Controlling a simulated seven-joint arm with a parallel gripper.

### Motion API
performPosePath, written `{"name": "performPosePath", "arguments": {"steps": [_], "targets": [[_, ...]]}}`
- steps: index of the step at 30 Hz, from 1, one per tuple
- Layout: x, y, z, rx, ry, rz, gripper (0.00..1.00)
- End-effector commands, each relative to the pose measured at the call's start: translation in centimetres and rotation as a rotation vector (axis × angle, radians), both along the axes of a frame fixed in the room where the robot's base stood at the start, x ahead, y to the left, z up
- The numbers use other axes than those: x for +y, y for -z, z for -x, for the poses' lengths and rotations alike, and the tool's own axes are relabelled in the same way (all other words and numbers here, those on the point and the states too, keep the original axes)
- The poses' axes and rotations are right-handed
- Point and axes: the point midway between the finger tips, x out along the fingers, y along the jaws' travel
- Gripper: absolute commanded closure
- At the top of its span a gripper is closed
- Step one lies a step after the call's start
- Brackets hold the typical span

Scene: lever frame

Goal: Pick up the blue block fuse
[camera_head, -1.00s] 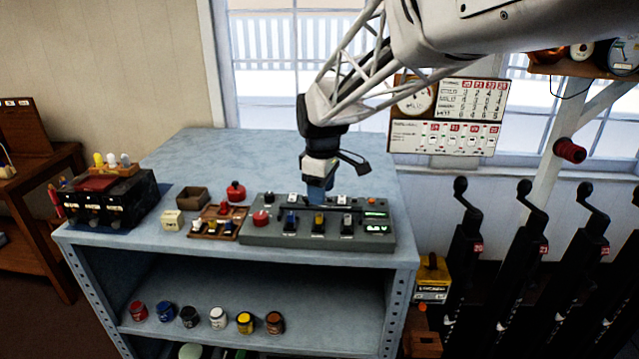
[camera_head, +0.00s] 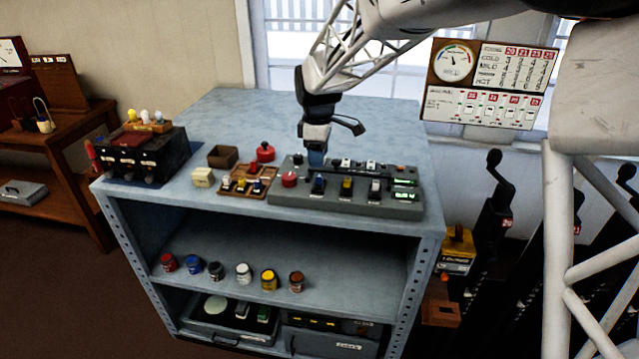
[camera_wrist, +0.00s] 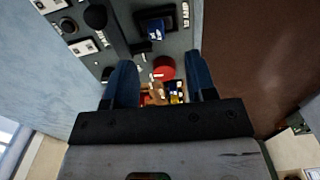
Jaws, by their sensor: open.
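A blue block fuse (camera_head: 319,184) sits in the left black holder at the front of the grey panel (camera_head: 290,198). In the wrist view, a blue block (camera_wrist: 156,31) sits in a black holder beyond my fingertips. My gripper (camera_head: 316,159) is over the back left part of the panel, behind that block. In the wrist view my gripper (camera_wrist: 160,65) is open, its two blue fingers apart and nothing held. A red knob and part of a small tray show between and below them.
Beside the blue block, a yellow block (camera_head: 346,187) and a dark, pale-topped block (camera_head: 375,189) sit in holders. The bench top behind is clear.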

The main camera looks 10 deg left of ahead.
Motion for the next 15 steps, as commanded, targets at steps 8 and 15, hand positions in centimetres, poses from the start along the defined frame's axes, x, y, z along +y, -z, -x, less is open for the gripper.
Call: {"name": "performPosePath", "arguments": {"steps": [8,15], "targets": [[0.0,2.0,0.0,0.001,0.0,0.0,0.49],[0.0,2.1,0.0,0.0,0.001,0.0,0.49]]}}
